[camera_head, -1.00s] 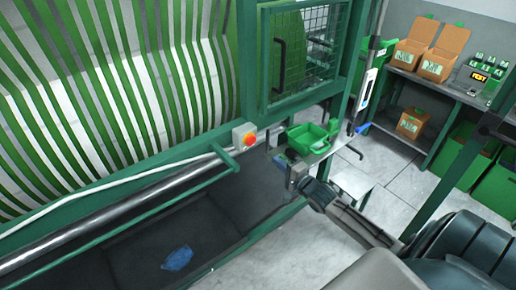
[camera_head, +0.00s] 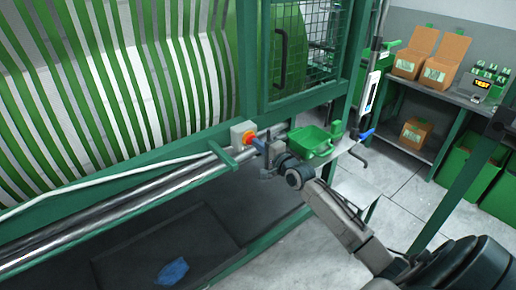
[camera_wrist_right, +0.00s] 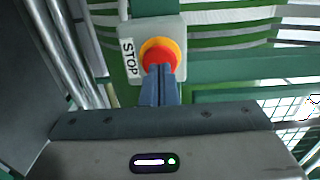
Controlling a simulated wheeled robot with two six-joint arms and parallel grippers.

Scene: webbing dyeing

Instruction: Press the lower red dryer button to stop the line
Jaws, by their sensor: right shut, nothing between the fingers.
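The red stop button (camera_head: 248,138) has a yellow-orange collar and sits on a pale box on the green machine frame. In the right wrist view the red button (camera_wrist_right: 159,54) is straight ahead, beside a label reading STOP (camera_wrist_right: 130,58). My right gripper (camera_head: 262,146) is shut and empty. Its fingertips (camera_wrist_right: 159,72) overlap the lower part of the button in the wrist view and are at or touching its face; I cannot tell whether it is pressed in. My left gripper is not in view.
A long steel roller (camera_head: 110,218) and green rail run left of the button. A green tray (camera_head: 314,141) stands on a small shelf just right of my right wrist. A mesh door (camera_head: 308,48) is above. A blue cloth (camera_head: 173,271) lies in the dark trough below.

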